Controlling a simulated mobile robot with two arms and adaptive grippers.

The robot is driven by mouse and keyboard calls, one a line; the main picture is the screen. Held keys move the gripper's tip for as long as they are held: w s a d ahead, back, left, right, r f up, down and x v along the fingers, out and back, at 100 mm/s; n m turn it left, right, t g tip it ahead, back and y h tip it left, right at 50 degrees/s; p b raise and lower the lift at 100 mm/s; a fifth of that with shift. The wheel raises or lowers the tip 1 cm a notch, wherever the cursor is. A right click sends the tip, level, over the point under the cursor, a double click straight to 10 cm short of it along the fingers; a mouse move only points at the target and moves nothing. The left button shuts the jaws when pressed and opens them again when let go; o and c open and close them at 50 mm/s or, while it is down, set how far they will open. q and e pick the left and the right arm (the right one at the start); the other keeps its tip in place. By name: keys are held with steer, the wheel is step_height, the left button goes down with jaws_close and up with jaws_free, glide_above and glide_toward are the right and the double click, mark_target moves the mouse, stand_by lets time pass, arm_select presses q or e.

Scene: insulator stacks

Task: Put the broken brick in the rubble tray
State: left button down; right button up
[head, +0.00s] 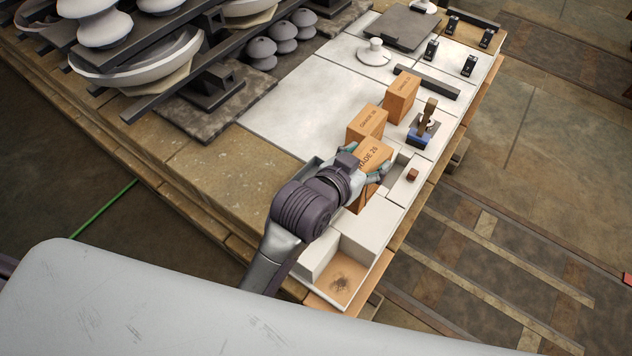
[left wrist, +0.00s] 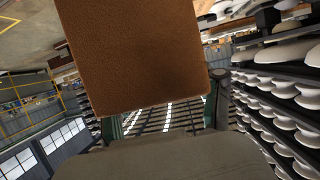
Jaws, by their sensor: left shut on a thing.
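My left gripper (head: 372,174) is shut on an orange-brown brick (head: 374,153) with dark "GRADE 25" lettering. It holds the brick over the near part of the white worktop. The same brick fills the upper middle of the left wrist view (left wrist: 135,55), between the gripper fingers. No break shows on its visible faces. Two similar whole-looking bricks, the middle one (head: 367,122) and the far one (head: 402,96), stand on the worktop beyond it. My right gripper is out of view.
A small brown block (head: 412,175) lies right of my gripper. A dark bar (head: 428,83) and white lidded piece (head: 374,54) are farther back. Insulator racks (head: 135,65) stand at left.

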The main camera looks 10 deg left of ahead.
arm_select(q)
steer(key=shift+d+r+h, duration=0.2)
steer(key=shift+d+h, duration=0.1)
steer(key=shift+d, duration=0.2)
steer(key=shift+w+a+f, duration=0.1)
steer(key=shift+f, duration=0.15)
steer(key=w+a+f+p, duration=0.1)
steer(key=w+a+f, duration=0.1)
steer(key=a+f, duration=0.8)
steer(key=shift+a+f+p, duration=0.35)
steer(key=shift+a+p, duration=0.05)
steer(key=shift+a, duration=0.1)
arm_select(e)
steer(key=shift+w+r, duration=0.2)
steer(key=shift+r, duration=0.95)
arm_select(q)
steer(key=shift+w+f, duration=0.1)
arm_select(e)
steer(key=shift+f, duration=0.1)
arm_select(q)
steer(key=shift+c, duration=0.9)
jaws_free()
steer(key=shift+f, duration=0.1)
